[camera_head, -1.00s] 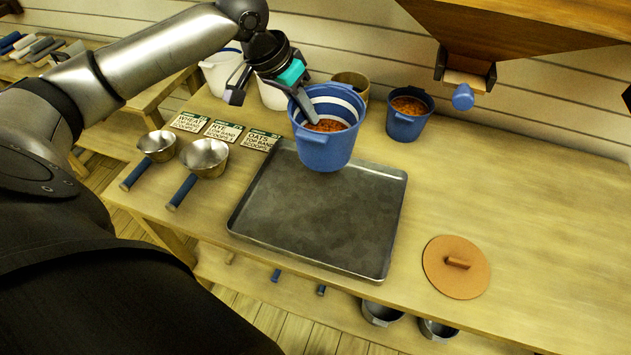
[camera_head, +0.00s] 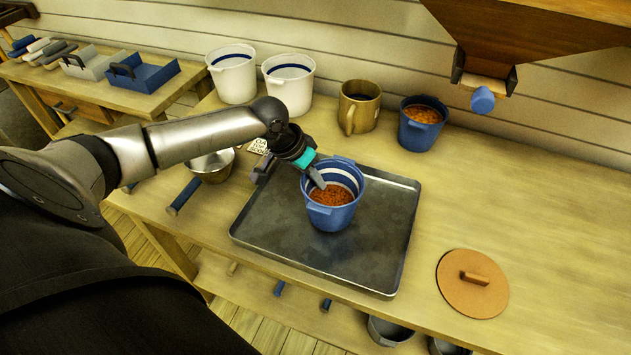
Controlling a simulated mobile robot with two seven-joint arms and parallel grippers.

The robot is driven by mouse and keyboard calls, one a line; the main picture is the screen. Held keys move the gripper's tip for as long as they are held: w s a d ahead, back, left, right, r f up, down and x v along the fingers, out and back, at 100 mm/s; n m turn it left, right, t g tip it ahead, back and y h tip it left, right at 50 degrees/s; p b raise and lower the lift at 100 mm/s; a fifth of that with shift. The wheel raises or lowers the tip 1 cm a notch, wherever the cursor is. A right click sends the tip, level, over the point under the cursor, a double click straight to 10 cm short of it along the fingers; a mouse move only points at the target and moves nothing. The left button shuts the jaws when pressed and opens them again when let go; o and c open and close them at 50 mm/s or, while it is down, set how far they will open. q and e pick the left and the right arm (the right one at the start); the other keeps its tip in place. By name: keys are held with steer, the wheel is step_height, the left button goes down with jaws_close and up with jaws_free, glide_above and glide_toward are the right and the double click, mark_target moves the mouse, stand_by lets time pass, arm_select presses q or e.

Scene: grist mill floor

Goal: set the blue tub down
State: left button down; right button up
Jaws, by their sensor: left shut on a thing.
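The blue tub (camera_head: 331,216) is over the middle of the metal tray (camera_head: 375,260). It looks upright, has white and blue bands inside its rim and holds reddish-brown grain. My left gripper (camera_head: 318,181) is shut on the tub's rim at its left side, with one finger showing inside the wall. The tub's base looks at or very near the tray surface; I cannot tell whether it touches. A second blue tub (camera_head: 421,128) with similar contents stands at the back of the bench. My right gripper is not in view.
Two white buckets (camera_head: 233,80) and a tan mug (camera_head: 358,110) stand along the wall. A metal scoop (camera_head: 211,166) lies left of the tray, partly behind my arm. A round brown lid (camera_head: 470,290) lies right of it. A wooden hopper (camera_head: 520,40) overhangs the back right.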

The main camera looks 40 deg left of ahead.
arm_select(q)
steer(key=shift+f, duration=0.2)
steer(key=c, duration=0.9)
jaws_free()
steer(key=shift+f, duration=0.1)
steer(key=shift+c, duration=0.2)
steer(key=shift+s+a+r, duration=0.1)
steer(key=shift+r, duration=0.35)
steer(key=p+v, duration=0.3)
steer(key=v, duration=0.8)
steer(key=shift+r, duration=0.2)
